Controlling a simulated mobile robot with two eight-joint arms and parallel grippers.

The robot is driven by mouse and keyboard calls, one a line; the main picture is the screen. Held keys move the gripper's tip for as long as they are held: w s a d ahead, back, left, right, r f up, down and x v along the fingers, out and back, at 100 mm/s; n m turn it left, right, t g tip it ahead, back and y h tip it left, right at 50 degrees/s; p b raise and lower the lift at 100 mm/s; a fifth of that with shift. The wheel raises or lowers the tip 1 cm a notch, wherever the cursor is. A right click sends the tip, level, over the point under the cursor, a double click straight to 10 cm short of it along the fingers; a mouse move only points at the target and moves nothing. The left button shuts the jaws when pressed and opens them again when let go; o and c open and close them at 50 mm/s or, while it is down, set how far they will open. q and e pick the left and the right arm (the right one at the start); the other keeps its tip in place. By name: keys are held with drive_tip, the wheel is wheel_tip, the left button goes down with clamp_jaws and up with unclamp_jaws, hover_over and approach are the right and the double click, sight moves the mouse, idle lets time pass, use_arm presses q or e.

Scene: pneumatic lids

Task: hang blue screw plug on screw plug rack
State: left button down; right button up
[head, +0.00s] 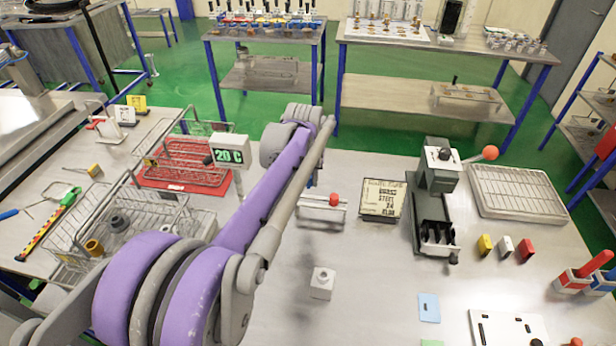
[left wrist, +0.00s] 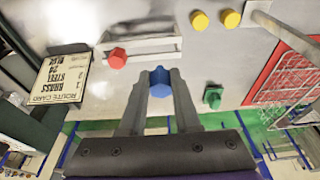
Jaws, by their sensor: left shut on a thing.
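The blue screw plug (left wrist: 160,82) shows in the left wrist view between the fingertips of my left gripper (left wrist: 159,88), which is shut on it. The screw plug rack (head: 318,212) stands on the table in the head view, right of my left arm. It also shows in the left wrist view (left wrist: 150,46), just beyond the blue plug. A red screw plug (head: 333,199) sits at the rack's right side and shows in the wrist view (left wrist: 117,59). My right gripper is out of view.
A route card (head: 382,200) and a dark green press (head: 434,195) stand right of the rack. A red-based wire basket (head: 180,178) stands left. Two yellow pieces (left wrist: 215,19) and a green piece (left wrist: 212,97) show in the wrist view. A white block (head: 321,283) stands nearer me.

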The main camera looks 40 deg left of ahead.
sight(308, 204)
use_arm(q)
drive_tip(key=shift+f, duration=0.35)
drive_tip(key=shift+s+d+b+x, duration=0.15)
drive_tip(key=shift+b+x, duration=0.3)
drive_tip(key=shift+x, duration=0.3)
drive_tip(key=shift+s+d+b+x, duration=0.15)
drive_tip(key=shift+b+x, duration=0.25)
drive_tip(key=shift+x, duration=0.35)
drive_tip(key=shift+s+a+b+x, duration=0.15)
drive_tip(key=shift+b+x, duration=0.3)
drive_tip(key=shift+x, duration=0.3)
drive_tip(key=shift+f+b, duration=0.3)
drive_tip(key=shift+f, duration=0.4)
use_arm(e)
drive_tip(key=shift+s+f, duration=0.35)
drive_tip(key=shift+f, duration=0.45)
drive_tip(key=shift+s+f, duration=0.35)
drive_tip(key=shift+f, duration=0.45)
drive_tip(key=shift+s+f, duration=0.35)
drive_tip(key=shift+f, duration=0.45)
use_arm(q)
drive_tip(key=shift+f, duration=0.3)
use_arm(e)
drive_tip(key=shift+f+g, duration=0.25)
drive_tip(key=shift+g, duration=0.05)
use_arm(q)
drive_tip(key=shift+c, duration=0.7)
unclamp_jaws()
